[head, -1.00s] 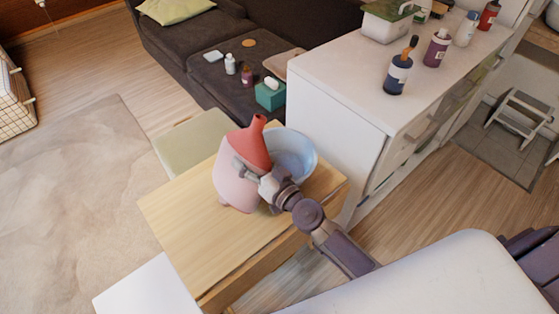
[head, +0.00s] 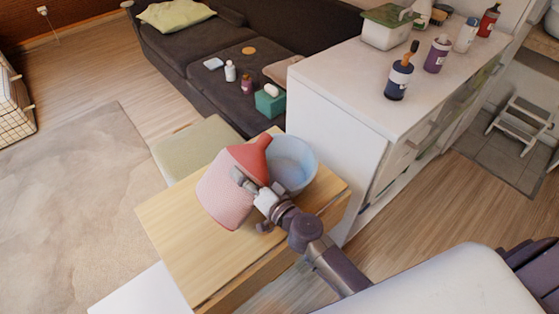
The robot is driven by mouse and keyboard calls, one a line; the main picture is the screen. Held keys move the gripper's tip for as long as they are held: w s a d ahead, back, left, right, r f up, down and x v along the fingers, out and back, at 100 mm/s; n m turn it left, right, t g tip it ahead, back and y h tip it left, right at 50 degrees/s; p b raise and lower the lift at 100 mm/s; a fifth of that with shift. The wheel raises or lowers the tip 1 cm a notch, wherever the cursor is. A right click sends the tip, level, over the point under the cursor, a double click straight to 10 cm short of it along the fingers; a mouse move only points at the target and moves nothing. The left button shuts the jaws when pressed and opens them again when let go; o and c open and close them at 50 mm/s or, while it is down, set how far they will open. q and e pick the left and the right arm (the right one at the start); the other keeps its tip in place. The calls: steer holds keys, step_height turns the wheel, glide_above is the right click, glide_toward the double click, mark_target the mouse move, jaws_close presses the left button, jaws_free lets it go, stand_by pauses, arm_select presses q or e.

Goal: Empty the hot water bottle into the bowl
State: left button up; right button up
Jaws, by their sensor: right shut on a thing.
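The hot water bottle has a pink body (head: 229,192) and a red neck (head: 252,153). My right gripper (head: 250,183) is shut on it at the shoulder, where red meets pink. The bottle is tilted, its spout pointing up and right toward the light blue bowl (head: 294,163). The spout is at the bowl's left rim in the picture. No water stream shows. The bowl stands upright on the wooden table; the bottle, gripper and arm hide part of its left and lower side. My left gripper is not in view.
The small wooden table (head: 187,242) has bare top on its left and front. A white cabinet (head: 345,95) with several bottles on top stands close to the bowl's right. A pale green stool (head: 194,147) and a dark sofa (head: 180,65) are behind.

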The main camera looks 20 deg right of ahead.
steer(key=shift+s+a+m+p, duration=0.15)
steer(key=shift+a+m+p, duration=0.3)
steer(key=shift+m, duration=0.55)
steer(key=shift+s+a+f+m+b, duration=0.15)
steer(key=shift+f+m+b, duration=0.1)
steer(key=shift+f+m, duration=0.2)
steer(key=shift+w+a+f+m+b, duration=0.1)
steer(key=shift+f+m+b, duration=0.15)
steer(key=shift+m, duration=0.2)
stand_by(0.5)
steer(key=shift+d+r+p, duration=0.15)
steer(key=shift+d+p, duration=0.05)
steer(key=shift+p, duration=0.1)
steer(key=shift+d+r+m+p, duration=0.4)
steer(key=shift+r+m+p, duration=0.2)
steer(key=shift+m, duration=0.2)
steer(key=shift+w+d+r+m+p, duration=0.1)
steer(key=shift+m+p, duration=0.1)
steer(key=shift+m, duration=0.7)
steer(key=shift+w+r+m+p, duration=0.1)
steer(key=shift+m+p, duration=0.05)
steer(key=shift+m, duration=0.75)
stand_by(2.7)
